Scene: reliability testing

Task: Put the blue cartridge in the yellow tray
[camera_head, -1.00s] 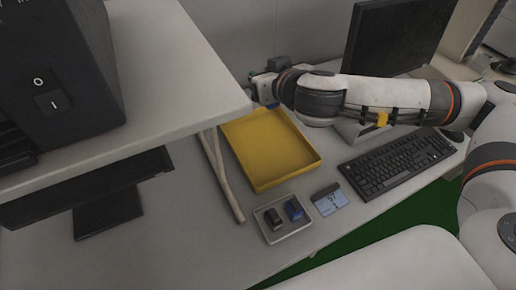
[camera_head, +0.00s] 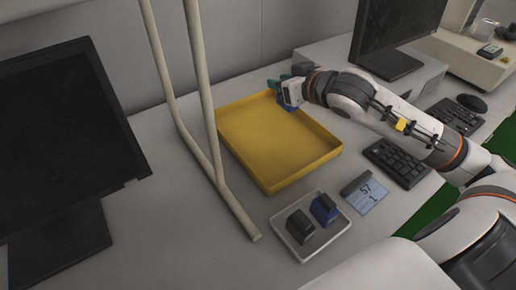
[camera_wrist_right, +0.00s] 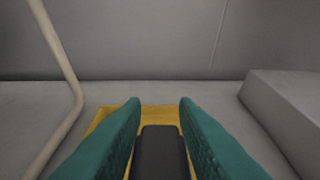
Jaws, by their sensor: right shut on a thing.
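The yellow tray (camera_head: 262,178) lies on the desk in the middle of the head view; a strip of it shows behind the fingers in the right wrist view (camera_wrist_right: 104,116). My right gripper (camera_head: 281,93) is at the tray's far right edge, its teal fingers shut on a cartridge. The held cartridge looks blue below the fingers (camera_head: 288,104) and dark on top in the right wrist view (camera_wrist_right: 160,152). Whether it touches the tray I cannot tell. Another blue cartridge (camera_head: 323,208) sits in a small white tray (camera_head: 291,250) beside a black one (camera_head: 300,226). My left gripper is out of view.
Pale shelf posts (camera_head: 203,110) stand along the left of the yellow tray. A card with figures (camera_head: 366,195) and a keyboard (camera_head: 396,162) lie to the right. A monitor (camera_head: 395,40) on a grey stand is behind my right arm. A black screen (camera_head: 65,140) stands at left.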

